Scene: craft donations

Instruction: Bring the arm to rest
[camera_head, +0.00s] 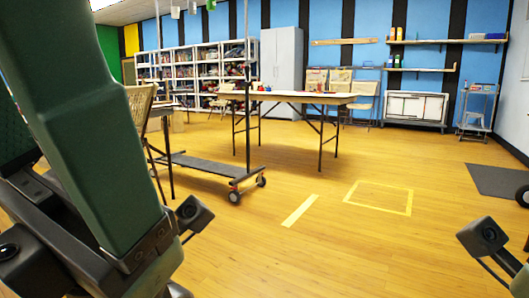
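A large dark green part of my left arm (85,120) fills the left foreground, raised and close to the camera. A small black camera-like block (193,213) sticks out beside it. A similar dark block of mine (484,236) shows at the lower right edge. No fingertips of either gripper show, so I cannot see whether they are open or hold anything.
A long folding table (285,95) with small items stands mid-room. A wheeled rack base (205,165) lies left of it. Stocked shelves (207,70), a grey cabinet (282,55) and a cart (475,110) stand behind. The yellow-taped floor square (379,209) is clear.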

